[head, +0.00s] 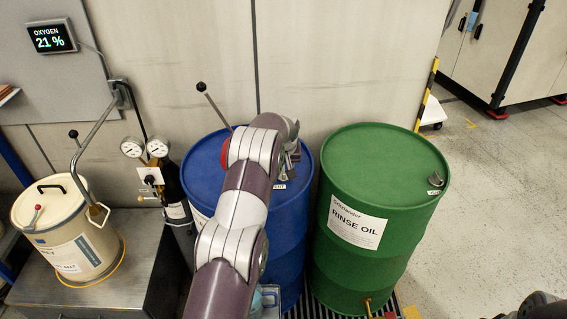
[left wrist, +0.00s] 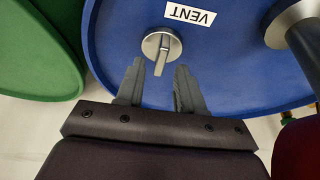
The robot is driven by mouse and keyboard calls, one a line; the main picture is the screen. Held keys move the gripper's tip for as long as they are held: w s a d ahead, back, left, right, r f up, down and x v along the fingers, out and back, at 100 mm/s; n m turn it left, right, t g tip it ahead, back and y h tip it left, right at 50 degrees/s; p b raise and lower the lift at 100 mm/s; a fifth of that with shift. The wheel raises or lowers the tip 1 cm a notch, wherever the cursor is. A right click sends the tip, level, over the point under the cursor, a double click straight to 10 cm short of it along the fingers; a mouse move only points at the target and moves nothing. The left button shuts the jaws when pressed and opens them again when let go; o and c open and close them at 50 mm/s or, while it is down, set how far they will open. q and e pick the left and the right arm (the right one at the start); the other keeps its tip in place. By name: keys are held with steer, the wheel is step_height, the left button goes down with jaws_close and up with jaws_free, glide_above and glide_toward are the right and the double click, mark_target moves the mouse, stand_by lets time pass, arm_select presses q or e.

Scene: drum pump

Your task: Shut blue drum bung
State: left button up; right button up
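The blue drum (head: 205,160) stands in the middle of the head view, its lid partly covered by my left arm. In the left wrist view its blue lid (left wrist: 225,75) carries a round metal bung (left wrist: 152,42) with a small lever handle, beside a white VENT label (left wrist: 190,14). The lever points toward my left gripper (left wrist: 160,70), which is open. Its fingertips are either side of the lever's end, with gaps visible; their height above the lid is hard to tell. In the head view the bung is mostly hidden behind the gripper (head: 289,165).
A metal post (left wrist: 292,22) rises from the blue lid near the gripper. A green RINSE OIL drum (head: 375,165) stands close on the right. A cream canister (head: 70,245) and gauges (head: 145,148) are on the left. Open floor lies at right.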

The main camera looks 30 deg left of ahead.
arm_select(q)
steer(key=shift+x, duration=0.85)
jaws_close()
steer(key=shift+m+h+b, duration=0.3)
steer(key=shift+m+h, duration=0.3)
steer(key=shift+m, duration=1)
jaws_free()
